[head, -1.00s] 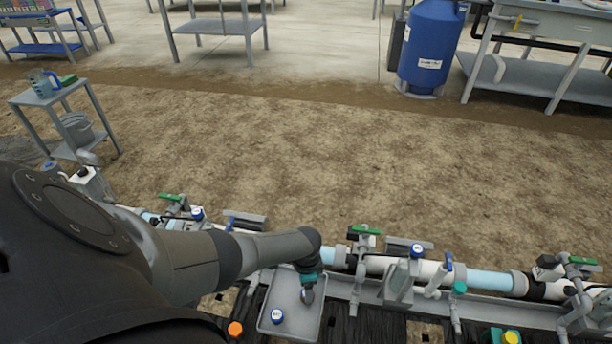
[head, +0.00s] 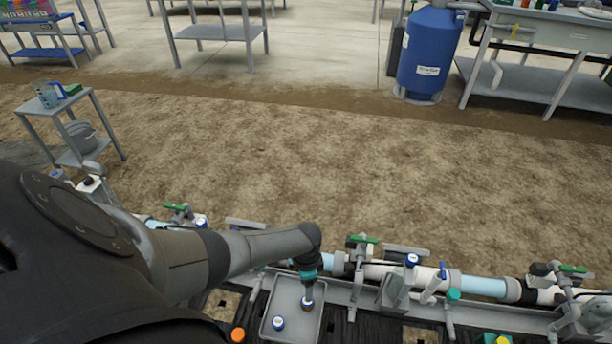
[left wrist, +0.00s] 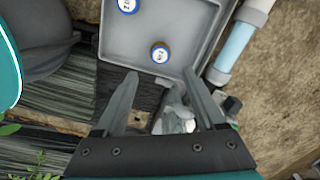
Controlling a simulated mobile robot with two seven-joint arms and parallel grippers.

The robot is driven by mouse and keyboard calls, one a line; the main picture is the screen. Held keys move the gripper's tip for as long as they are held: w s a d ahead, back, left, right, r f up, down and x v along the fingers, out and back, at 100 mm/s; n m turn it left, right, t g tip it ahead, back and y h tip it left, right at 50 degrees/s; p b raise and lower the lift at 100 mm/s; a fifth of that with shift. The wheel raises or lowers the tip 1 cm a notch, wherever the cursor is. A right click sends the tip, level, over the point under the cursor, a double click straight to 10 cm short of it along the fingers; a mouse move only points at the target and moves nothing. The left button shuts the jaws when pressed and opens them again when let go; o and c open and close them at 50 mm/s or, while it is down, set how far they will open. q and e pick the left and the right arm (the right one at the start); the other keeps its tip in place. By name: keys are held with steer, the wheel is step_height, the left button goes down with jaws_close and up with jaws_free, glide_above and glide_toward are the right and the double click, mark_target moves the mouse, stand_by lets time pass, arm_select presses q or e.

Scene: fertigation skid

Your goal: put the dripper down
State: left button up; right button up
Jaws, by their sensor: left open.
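Two small round drippers with blue rims and white labelled faces sit in the grey tray (head: 268,338). One dripper (head: 307,303) is directly under my left gripper (head: 308,286); the other dripper (head: 278,322) sits to its left and nearer. In the left wrist view, the first dripper (left wrist: 160,53) lies just beyond and between the open fingertips of the left gripper (left wrist: 161,74), apart from both fingers, on the tray floor (left wrist: 200,25). The second dripper (left wrist: 128,5) is at the top edge. The label text is too small to read surely. My right gripper is out of view.
A pipe line (head: 380,271) with green-handled and blue-capped valves runs behind the tray and to the right. An orange cap (head: 238,335) stands left of the tray. A small side stand (head: 88,96) and a blue tank (head: 428,55) are far off, across bare soil.

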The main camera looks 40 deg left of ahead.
arm_select(q)
steer(key=s+d+r+h, duration=0.1)
steer(key=s+d, duration=0.1)
steer(key=d, duration=0.3)
steer(key=s+d+r+t, duration=0.1)
steer(key=s+d, duration=0.1)
steer(key=d, duration=0.3)
steer(key=s+d+r+h, duration=0.1)
steer(key=s+d, duration=0.2)
steer(key=d, duration=0.3)
steer(key=s+a+r+n+t+y, duration=0.1)
steer(key=s+a+r+n+t, duration=0.1)
steer(key=r, duration=0.8)
steer(key=s+a+n, duration=0.1)
steer(key=s+n, duration=0.1)
steer(key=n, duration=0.1)
steer(key=shift+n+t+y, duration=0.3)
steer(key=shift+n+t, duration=0.1)
steer(key=shift+s, duration=0.2)
